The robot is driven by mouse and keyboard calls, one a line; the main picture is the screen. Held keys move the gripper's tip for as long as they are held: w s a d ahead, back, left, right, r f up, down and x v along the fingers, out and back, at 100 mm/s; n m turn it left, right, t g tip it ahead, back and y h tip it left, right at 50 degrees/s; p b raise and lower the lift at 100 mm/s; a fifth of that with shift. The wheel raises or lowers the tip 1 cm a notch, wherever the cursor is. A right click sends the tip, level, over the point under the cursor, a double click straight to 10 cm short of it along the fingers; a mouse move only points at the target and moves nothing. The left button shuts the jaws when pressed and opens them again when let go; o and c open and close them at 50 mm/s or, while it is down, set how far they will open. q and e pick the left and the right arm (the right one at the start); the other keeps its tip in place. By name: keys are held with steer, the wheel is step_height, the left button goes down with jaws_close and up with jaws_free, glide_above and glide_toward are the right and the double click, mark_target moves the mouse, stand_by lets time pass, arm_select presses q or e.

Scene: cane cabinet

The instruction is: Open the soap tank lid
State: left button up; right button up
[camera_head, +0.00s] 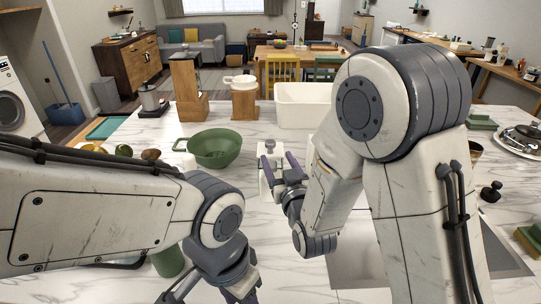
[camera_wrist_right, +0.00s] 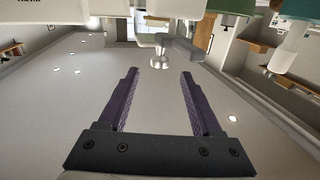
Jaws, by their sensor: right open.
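The soap tank (camera_head: 265,180) is a small white container with a metallic knob-like top (camera_head: 270,147), standing on the marble counter. My right gripper (camera_head: 279,168) is beside the tank and partly hides it. In the right wrist view, which appears upside down, my right gripper (camera_wrist_right: 158,73) is open and empty. The metallic top (camera_wrist_right: 159,58) shows just beyond its fingertips, in line with the gap. My left gripper (camera_head: 212,288) is low in the head view, its fingertips cut off or hidden by the frame's edge.
A green colander (camera_head: 214,148) stands left of the tank. A white basin (camera_head: 303,105) and a wooden stand (camera_head: 244,103) are behind it. A green cup (camera_head: 168,262) is by my left arm. My right arm hides much of the counter's right side.

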mark_target(272, 147)
steer(key=p+x, duration=0.3)
steer(key=x, duration=0.4)
steer(key=shift+w+r, duration=0.1)
steer(key=shift+w+a, duration=0.1)
steer(key=shift+w, duration=0.2)
jaws_close()
stand_by(1.0)
